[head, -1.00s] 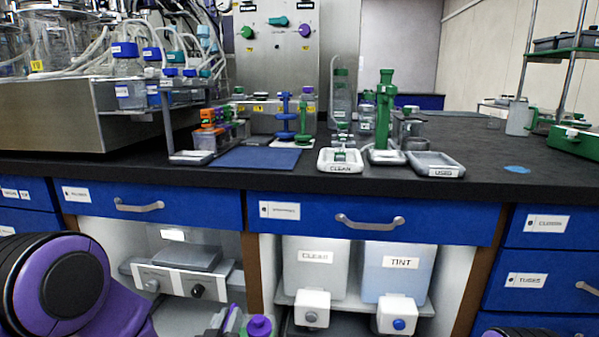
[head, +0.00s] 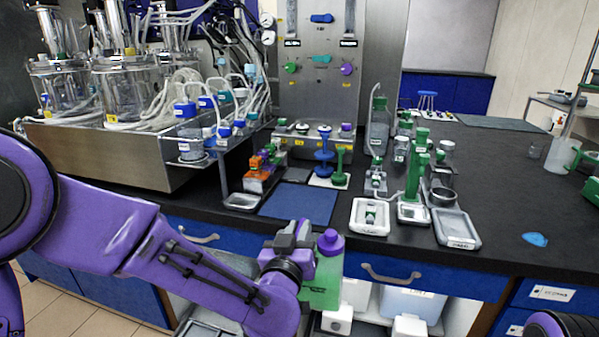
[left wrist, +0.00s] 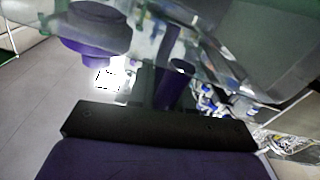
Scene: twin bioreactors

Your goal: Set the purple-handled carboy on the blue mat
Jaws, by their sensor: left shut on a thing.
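The carboy (head: 320,288) has a greenish body and a purple cap (head: 331,241). The gripper hides much of the handle in the head view. In the left wrist view, a purple cap (left wrist: 95,32), a purple handle (left wrist: 176,84) and a clear body show close up. The blue mat (head: 298,204) lies flat and bare on the counter, just behind and above the carboy in the head view. My right gripper is out of view.
Left of the mat are a grey tray (head: 241,201) and an orange-topped rack (head: 260,173). Behind it stand blue and green stands (head: 324,165). To the right are white trays (head: 370,216) and a green-topped column (head: 420,165). Bioreactors fill the back left.

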